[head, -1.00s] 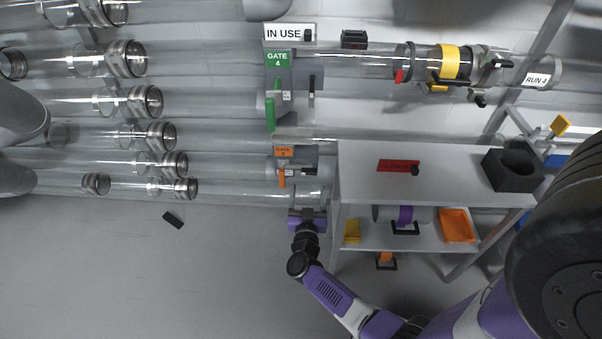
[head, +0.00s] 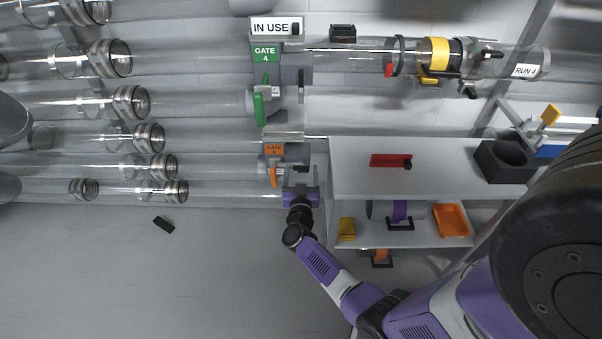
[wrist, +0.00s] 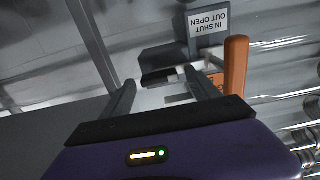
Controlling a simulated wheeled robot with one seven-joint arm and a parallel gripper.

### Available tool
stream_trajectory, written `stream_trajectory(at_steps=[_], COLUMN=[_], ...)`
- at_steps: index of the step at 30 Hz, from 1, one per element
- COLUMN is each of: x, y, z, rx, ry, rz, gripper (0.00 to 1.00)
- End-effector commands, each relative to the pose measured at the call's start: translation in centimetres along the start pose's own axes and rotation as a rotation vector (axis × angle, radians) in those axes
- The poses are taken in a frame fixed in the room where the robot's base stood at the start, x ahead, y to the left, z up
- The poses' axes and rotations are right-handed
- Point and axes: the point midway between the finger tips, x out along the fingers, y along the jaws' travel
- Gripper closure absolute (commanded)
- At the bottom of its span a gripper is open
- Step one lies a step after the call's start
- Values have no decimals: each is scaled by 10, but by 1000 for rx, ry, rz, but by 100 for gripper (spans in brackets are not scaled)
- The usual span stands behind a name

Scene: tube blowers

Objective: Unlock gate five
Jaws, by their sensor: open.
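The orange gate sign (head: 274,150), its number too small to read surely, is on the lower tube at the picture's middle. An orange handle (head: 273,176) hangs under it and shows upright in the wrist view (wrist: 235,65). Beside it are a dark grey block (wrist: 165,62) with a pale pin and a white plate (wrist: 208,30) reading "IN SHUT OUT OPEN", upside down. My gripper (head: 301,188) is just below and right of the handle. In the wrist view my gripper (wrist: 158,88) is open, its fingertips near the block and pin. Contact cannot be told.
The green gate 4 (head: 264,52) with an "IN USE" sign (head: 276,27) is above. A white shelf unit (head: 365,180) stands close right, with a red tag (head: 390,160) and black holder (head: 504,160) on top. Clear tubes (head: 130,103) run left. A small black piece (head: 163,225) lies lower left.

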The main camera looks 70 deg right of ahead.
Motion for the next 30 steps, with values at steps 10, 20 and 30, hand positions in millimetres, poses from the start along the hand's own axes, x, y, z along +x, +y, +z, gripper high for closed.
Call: stream_trajectory(at_steps=[10,20,30], x=[0,0,0], y=[0,0,-2], z=[0,0,-3], rx=[0,-4,-120], ry=[0,0,-2], rz=[0,0,-2], gripper=[84,100,100])
